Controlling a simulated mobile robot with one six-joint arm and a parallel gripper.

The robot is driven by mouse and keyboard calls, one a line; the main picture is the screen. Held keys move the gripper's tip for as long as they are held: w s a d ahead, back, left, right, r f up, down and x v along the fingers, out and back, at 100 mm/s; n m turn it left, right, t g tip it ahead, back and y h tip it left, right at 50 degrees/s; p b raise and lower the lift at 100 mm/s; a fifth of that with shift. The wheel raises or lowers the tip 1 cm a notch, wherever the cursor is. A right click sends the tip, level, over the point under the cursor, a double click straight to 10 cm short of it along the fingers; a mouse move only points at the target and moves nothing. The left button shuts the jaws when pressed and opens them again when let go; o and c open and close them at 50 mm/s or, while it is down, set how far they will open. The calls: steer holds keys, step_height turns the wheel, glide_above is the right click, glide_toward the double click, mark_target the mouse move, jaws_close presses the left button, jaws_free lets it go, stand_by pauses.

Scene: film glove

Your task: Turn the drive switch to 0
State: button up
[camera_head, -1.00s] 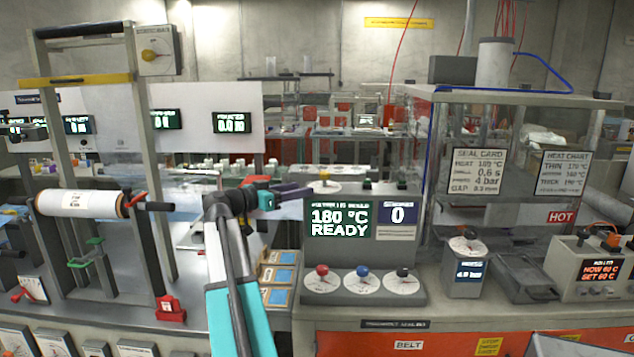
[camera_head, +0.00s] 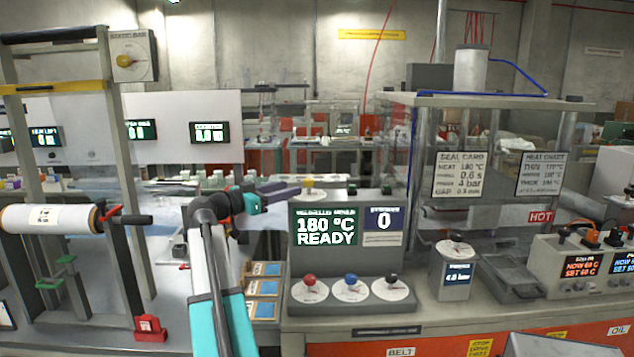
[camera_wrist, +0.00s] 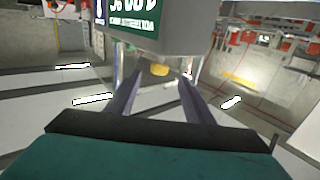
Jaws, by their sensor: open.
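A yellow knob (camera_head: 308,184) on a pale round dial sits on top of the grey control box (camera_head: 345,270). No label naming the drive switch is readable, so I cannot tell for sure that this knob is it. My gripper (camera_head: 294,191) is open, reaching in from the left just beside the knob. In the wrist view the yellow knob (camera_wrist: 159,69) shows ahead of and between the two fingertips (camera_wrist: 159,80), with nothing held. The knob's exact setting is too small to read. The box's screens read "180 °C READY" and "0".
Red (camera_head: 309,281), blue (camera_head: 351,281) and black (camera_head: 391,280) knobs line the box's lower front. A clear-walled machine (camera_head: 500,100) stands to the right. A white roll (camera_head: 45,218) on a frame stands at left.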

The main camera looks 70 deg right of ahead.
mark_target(319, 192)
steer(key=p+x, duration=0.2)
steer(key=x, duration=1.1)
steer(key=shift+d+p, duration=0.15)
steer(key=shift+p, duration=0.25)
steer(key=c, duration=1)
